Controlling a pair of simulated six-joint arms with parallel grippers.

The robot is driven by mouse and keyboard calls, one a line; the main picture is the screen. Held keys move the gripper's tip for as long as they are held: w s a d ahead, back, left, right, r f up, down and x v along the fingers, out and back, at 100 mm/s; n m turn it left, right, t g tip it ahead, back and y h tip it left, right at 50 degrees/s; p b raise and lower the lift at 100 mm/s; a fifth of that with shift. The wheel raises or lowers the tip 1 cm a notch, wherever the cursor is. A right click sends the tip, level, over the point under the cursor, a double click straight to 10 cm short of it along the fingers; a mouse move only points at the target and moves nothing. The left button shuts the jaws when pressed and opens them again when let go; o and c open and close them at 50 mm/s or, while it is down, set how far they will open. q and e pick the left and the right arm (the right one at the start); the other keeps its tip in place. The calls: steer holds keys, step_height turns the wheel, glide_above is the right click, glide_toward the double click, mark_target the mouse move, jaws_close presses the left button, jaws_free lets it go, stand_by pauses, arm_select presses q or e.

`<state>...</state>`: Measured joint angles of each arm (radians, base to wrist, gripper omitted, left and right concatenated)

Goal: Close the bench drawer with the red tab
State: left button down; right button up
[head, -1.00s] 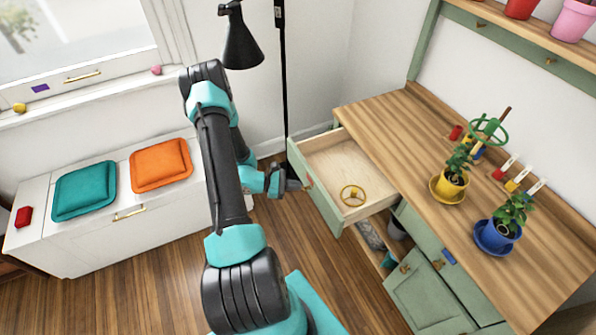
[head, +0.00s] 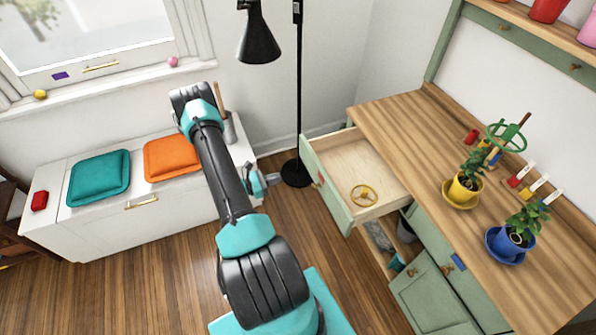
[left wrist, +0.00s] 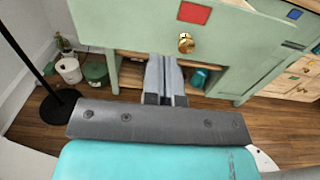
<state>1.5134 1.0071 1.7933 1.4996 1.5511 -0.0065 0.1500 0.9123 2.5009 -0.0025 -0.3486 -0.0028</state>
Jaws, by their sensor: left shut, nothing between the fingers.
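The bench drawer (head: 362,166) stands pulled out from the left side of the wooden-topped bench. A yellow wheel-shaped object (head: 364,195) lies inside it. Its green front carries a small red tab (head: 319,178). In the left wrist view the red tab (left wrist: 193,13) shows above a brass knob (left wrist: 186,43) on the drawer front (left wrist: 130,28). My left gripper (head: 274,179) is to the left of the drawer front, apart from it in the head view. Its fingers (left wrist: 166,70) are together and empty, pointing toward the area below the knob. My right gripper is not in view.
Below the drawer is an open shelf with a grey pot (head: 406,232), and a cupboard door (head: 425,295) beside it. A black floor lamp (head: 297,173) stands behind the gripper. Potted plants (head: 466,187) stand on the bench top. A white window bench (head: 110,225) is at left.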

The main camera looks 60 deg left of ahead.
mark_target(314, 166)
arm_select(q)
steer(key=w, duration=0.4)
steer(key=w+d, duration=0.1)
steer(key=w, duration=0.8)
steer(key=shift+w+d, duration=0.35)
steer(key=shift+d, duration=0.05)
steer(key=shift+w, duration=0.15)
